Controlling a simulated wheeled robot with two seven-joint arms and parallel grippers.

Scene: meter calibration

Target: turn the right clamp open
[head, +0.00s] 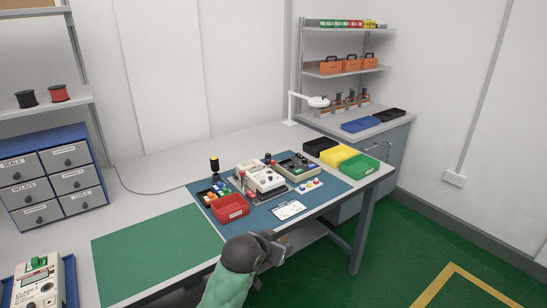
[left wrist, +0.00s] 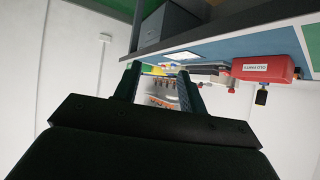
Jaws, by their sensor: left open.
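A white meter (head: 264,181) sits on the blue mat in the middle of the bench in the head view. Small dark and red fittings stand around it. A dark-topped one (head: 268,158) is at its back right and a red one (head: 242,175) at its left. They are too small to tell which is the right clamp or how it is turned. My left gripper (head: 275,247) is at the bench's front edge, in front of the meter and apart from it. In the left wrist view its two fingers (left wrist: 155,88) are spread with nothing between them. My right gripper is not in view.
A red bin (head: 230,208) stands on the blue mat (head: 316,198), left of my gripper; the bin also shows in the wrist view (left wrist: 265,69). A white card (head: 289,210) lies near the front edge. Black, yellow and green trays (head: 341,156) are at right. The green mat (head: 160,250) is clear.

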